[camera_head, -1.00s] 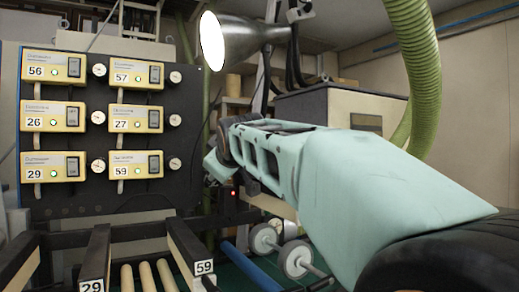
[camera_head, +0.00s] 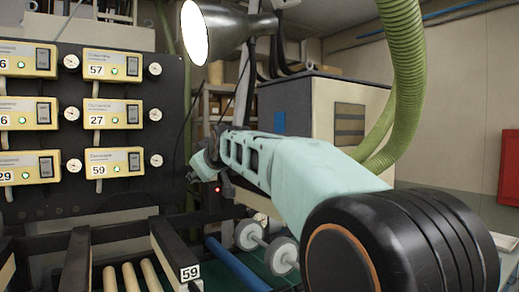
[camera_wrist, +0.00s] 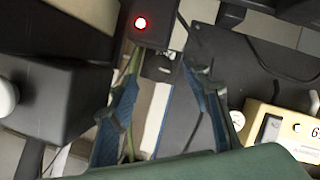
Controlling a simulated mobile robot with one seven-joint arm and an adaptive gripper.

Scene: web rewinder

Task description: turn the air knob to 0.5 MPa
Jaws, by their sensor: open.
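The black panel (camera_head: 100,202) at the left of the head view holds several yellow control boxes, each with a small round white dial beside it. Right-column dials sit by the boxes numbered 57 (camera_head: 155,69), 27 (camera_head: 155,114) and 59 (camera_head: 156,160). I cannot tell which part is the air knob, and no pressure reading is legible. My gripper (camera_wrist: 165,80) is open in the wrist view, its two blue fingers apart with nothing between them. In the head view my arm's end is right of the panel, its fingers hard to make out.
A red lamp (camera_wrist: 140,23) glows on a dark box near my fingertips. A yellow box (camera_wrist: 283,132) and a round dial (camera_wrist: 237,119) lie to the lower right. Rollers (camera_head: 130,278), a lamp shade (camera_head: 222,33) and a green hose (camera_head: 411,65) surround my arm.

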